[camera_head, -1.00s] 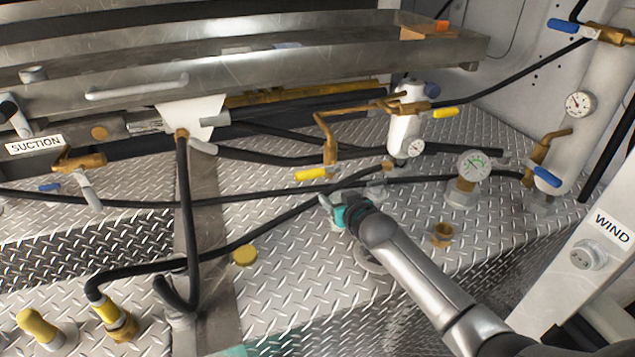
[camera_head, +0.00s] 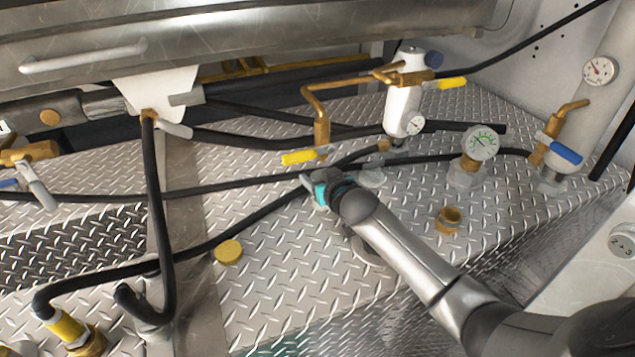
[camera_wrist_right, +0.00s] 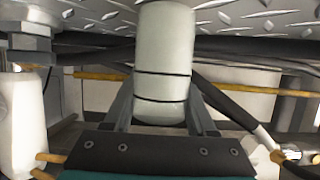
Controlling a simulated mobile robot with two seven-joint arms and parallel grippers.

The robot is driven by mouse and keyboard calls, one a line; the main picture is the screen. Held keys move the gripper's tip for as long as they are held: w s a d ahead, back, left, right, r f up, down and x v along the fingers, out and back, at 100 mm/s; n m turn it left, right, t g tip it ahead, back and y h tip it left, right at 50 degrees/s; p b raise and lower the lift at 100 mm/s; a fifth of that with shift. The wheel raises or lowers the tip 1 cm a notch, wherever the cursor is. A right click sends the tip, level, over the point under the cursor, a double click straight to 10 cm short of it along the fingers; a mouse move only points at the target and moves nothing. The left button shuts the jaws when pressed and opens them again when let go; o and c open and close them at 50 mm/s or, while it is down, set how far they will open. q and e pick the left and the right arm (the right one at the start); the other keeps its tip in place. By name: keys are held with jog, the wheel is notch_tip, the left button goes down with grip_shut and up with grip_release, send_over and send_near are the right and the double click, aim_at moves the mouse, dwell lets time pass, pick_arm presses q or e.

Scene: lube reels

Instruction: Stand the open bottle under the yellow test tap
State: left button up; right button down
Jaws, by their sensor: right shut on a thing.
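The yellow test tap is a bent brass pipe (camera_head: 322,128) with a yellow lever (camera_head: 298,157), beside a white canister. My right gripper (camera_head: 314,183) is just below and slightly right of that lever in the head view, low over the tread plate. In the right wrist view it is shut on a pale cylindrical bottle (camera_wrist_right: 165,65) with two dark bands, between its fingers (camera_wrist_right: 163,122). The bottle is mostly hidden by the gripper in the head view. I cannot see its mouth, or tell whether its base touches the plate. My left gripper is not in view.
A white canister (camera_head: 403,105) with a second yellow lever (camera_head: 452,83) stands behind. Black hoses (camera_head: 235,232) cross the tread plate. A yellow cap (camera_head: 229,252) lies at the left.

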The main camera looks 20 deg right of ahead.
jog(key=shift+r, duration=0.1)
jog(key=shift+f, duration=0.25)
jog(key=shift+c, duration=1)
grip_release()
jog(key=shift+s+r, duration=0.1)
jog(key=shift+r, duration=0.2)
jog(key=p+v, duration=0.3)
jog(key=v, duration=0.8)
jog(key=shift+s, duration=0.4)
jog(key=shift+r, duration=0.1)
